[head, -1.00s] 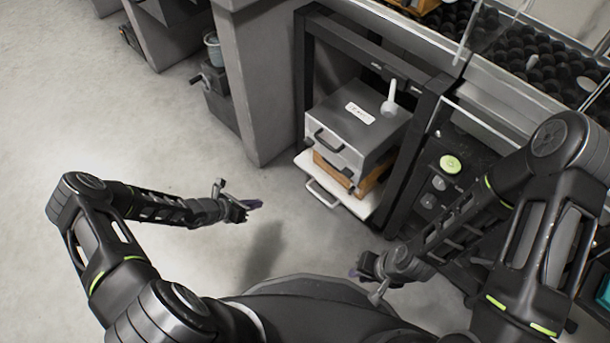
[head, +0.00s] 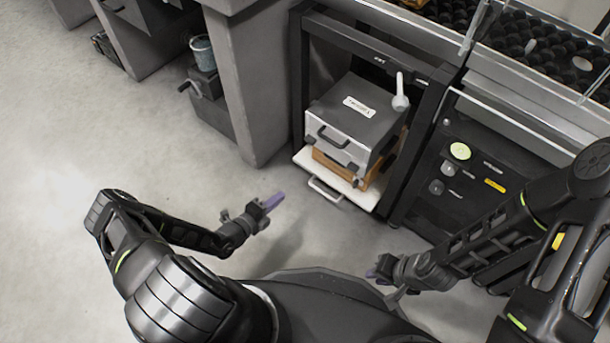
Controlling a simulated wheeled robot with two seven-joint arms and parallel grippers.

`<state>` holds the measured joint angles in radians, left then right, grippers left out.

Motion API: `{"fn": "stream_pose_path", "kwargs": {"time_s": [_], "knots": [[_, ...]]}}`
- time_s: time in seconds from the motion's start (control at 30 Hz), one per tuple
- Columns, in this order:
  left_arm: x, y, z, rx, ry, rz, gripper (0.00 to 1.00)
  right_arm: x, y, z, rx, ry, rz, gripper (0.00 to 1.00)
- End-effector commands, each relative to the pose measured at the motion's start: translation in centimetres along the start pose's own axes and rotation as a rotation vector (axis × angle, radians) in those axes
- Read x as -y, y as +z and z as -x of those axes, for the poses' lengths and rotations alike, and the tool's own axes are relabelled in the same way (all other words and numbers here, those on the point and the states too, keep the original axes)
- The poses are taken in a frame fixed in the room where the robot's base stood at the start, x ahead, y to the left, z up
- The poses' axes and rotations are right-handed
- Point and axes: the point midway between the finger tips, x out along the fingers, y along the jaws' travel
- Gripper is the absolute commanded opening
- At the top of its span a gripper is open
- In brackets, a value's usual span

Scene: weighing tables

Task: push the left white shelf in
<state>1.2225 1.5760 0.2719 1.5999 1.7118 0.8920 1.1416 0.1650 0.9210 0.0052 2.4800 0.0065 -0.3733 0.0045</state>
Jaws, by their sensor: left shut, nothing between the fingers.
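The white shelf (head: 303,159) sticks out at the bottom of a black cabinet frame and has a metal handle (head: 324,190) on its front. A wooden board and a grey and white box (head: 345,125) are stacked on it. My right gripper (head: 374,272) is below and to the right of the handle, in front of the cabinet, touching nothing that I can see. Its fingers are too small to judge.
A grey pillar (head: 240,90) stands just left of the cabinet. A black panel with round knobs (head: 450,185) is on its right. A white scoop (head: 400,95) stands at the box's back right. The floor (head: 150,130) at left is clear.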

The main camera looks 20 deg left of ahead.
Motion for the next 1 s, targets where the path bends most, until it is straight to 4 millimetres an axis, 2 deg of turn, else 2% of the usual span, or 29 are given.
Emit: {"fn": "stream_pose_path", "kwargs": {"time_s": [0.17, 0.37, 0.8, 1.0], "knots": [[0.0, 0.0, -0.3, -0.001, 0.000, -0.002, 0.00, 0.0, 0.0, -0.1, -0.001, 0.000, 0.000, 0.20], [-0.2, 0.0, -2.0, -0.002, 0.000, -0.005, 0.00, -0.3, -0.1, -0.8, -0.004, 0.000, -0.001, 0.20], [-0.4, -0.1, -10.4, -0.003, 0.000, -0.005, 0.00, -1.3, -0.4, -4.3, -0.019, 0.000, -0.002, 0.20], [0.7, -0.1, -13.0, -0.003, 0.000, -0.006, 0.00, -1.6, -0.6, -5.2, -0.026, 0.001, -0.003, 0.20]]}}
